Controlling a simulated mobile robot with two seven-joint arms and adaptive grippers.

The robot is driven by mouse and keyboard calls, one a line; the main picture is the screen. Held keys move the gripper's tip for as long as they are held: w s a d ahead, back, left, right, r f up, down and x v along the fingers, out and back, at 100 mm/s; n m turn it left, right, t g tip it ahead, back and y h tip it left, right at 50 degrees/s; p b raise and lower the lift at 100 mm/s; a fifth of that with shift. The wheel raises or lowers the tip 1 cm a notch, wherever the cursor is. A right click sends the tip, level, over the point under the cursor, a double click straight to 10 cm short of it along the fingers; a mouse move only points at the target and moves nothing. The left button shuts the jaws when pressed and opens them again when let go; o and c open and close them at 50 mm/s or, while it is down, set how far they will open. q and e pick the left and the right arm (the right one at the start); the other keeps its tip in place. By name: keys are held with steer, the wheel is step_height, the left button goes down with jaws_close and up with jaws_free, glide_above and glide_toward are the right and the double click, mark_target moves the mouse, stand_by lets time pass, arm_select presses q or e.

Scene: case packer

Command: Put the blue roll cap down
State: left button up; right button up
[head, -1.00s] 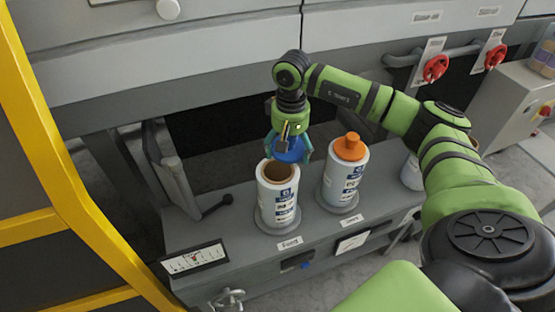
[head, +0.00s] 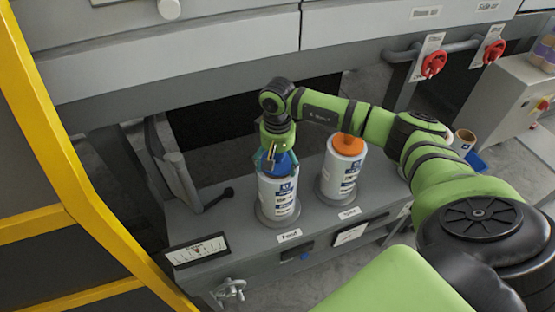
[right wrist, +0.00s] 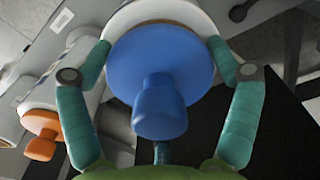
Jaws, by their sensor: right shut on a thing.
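The blue roll cap (head: 284,162) is in my right gripper (head: 275,158), right at the top of the left white roll (head: 278,192). It hides the roll's open brown core; I cannot tell whether it rests on the rim. In the right wrist view the blue cap (right wrist: 160,70) has its knob towards the palm. The teal fingers of my right gripper (right wrist: 160,60) are on either side of it, with the white roll's rim (right wrist: 165,12) behind it. My left gripper is not in view.
A second white roll (head: 340,178) with an orange cap (head: 347,144) stands upright close to the right on the same grey bench (head: 325,222). A black lever (head: 216,199) lies to the left. The machine front (head: 200,45) is behind, and a yellow frame (head: 50,150) is at far left.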

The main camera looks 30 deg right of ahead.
steer(key=shift+s+a+f+b, duration=0.1)
steer(key=shift+s+f+b, duration=0.15)
steer(key=shift+f+b, duration=0.25)
steer(key=o, duration=1)
steer(key=shift+c, duration=0.2)
steer(key=shift+f, duration=0.1)
steer(key=shift+r+p, duration=0.45)
steer(key=shift+p, duration=0.15)
steer(key=shift+w+r+p, duration=0.1)
steer(key=shift+r+p, duration=0.45)
steer(key=shift+p, duration=0.05)
steer(key=shift+w+r+b, duration=0.2)
steer(key=shift+r+b, duration=0.4)
steer(key=shift+b, duration=0.2)
step_height(320, 180, up, 9)
steer(key=shift+f+b, duration=0.1)
steer(key=shift+b, duration=0.8)
steer(key=shift+s+r, duration=0.1)
steer(key=shift+r, duration=0.7)
